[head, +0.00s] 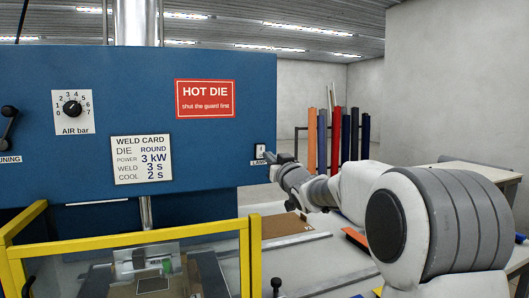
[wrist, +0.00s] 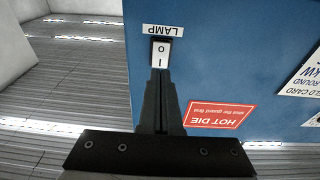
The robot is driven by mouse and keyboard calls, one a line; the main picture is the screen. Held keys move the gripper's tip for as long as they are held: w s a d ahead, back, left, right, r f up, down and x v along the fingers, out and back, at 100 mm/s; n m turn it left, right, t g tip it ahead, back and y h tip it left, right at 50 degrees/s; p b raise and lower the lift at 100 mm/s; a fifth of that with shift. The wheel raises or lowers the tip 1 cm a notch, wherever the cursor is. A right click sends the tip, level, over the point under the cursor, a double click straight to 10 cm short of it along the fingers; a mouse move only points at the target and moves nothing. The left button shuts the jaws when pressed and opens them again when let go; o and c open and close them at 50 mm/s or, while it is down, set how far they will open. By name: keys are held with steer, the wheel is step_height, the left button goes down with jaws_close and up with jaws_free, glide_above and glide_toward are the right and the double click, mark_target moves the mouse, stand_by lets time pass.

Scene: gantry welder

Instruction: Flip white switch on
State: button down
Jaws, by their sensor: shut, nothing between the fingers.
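The white switch (head: 260,151) is on the right edge of the blue machine panel, above a label that reads LAMP (head: 258,162). In the wrist view, which is upside down, the switch (wrist: 160,50) has a dark frame and a white rocker marked O and I. My gripper (head: 269,158) is shut and empty, right at the switch in the head view. In the wrist view my gripper's fingertips (wrist: 160,73) are at the I end of the rocker and cover its edge. I cannot tell whether they touch it.
A red HOT DIE sign (head: 205,99), a weld card (head: 142,159) and an AIR dial (head: 73,108) are on the blue panel (head: 215,155). A yellow guard frame (head: 130,240) stands in front. Coloured bars (head: 335,135) stand in a rack behind my arm.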

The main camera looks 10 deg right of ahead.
mark_target(261, 149)
steer(key=shift+p+x, duration=0.3)
steer(key=shift+x, duration=1.85)
